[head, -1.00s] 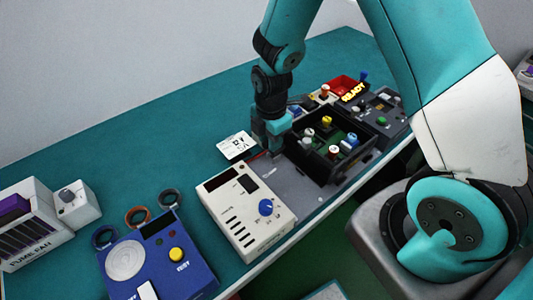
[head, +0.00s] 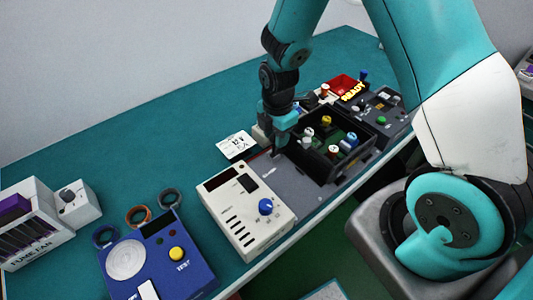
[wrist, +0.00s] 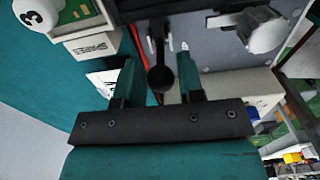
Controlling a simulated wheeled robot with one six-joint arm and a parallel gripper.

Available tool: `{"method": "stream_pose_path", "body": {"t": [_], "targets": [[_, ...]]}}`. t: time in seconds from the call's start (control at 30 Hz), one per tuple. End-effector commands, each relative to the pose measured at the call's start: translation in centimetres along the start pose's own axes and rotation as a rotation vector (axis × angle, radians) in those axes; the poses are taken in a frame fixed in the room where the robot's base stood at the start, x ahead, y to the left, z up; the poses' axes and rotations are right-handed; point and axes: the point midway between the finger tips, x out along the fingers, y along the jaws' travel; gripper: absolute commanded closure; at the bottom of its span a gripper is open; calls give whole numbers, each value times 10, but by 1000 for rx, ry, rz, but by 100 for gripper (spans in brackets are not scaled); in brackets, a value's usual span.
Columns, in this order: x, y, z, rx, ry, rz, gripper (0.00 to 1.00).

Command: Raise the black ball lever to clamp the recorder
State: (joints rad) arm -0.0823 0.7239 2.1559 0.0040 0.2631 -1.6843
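The black ball lever (wrist: 161,79) shows in the wrist view, its dark shaft running up the picture to a black box edge. My gripper (wrist: 158,74) is open, with one finger on each side of the ball and visible gaps between. In the head view my gripper (head: 277,150) points down at the left corner of an open black box (head: 318,176) on a grey plate (head: 290,184); the lever is hard to make out there. The black box holds several coloured knobs. I cannot tell for certain which part is the recorder.
A white instrument (head: 245,208) with a blue dial stands in front of the plate. A white card (head: 237,145) lies to the left. A SPARES box (wrist: 95,43) and red leads (wrist: 136,40) are close to my fingers. A READY unit (head: 380,110) stands behind.

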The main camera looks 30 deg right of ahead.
Motion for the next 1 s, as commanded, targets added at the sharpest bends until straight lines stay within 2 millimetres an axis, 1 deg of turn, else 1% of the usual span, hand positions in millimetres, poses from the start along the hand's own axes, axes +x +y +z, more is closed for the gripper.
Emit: {"method": "stream_pose_path", "body": {"t": [0.37, 1.0], "targets": [[-3, 0, -1, -2, 3, 1, 55], [-56, 0, -1, -2, 4, 2, 55]]}}
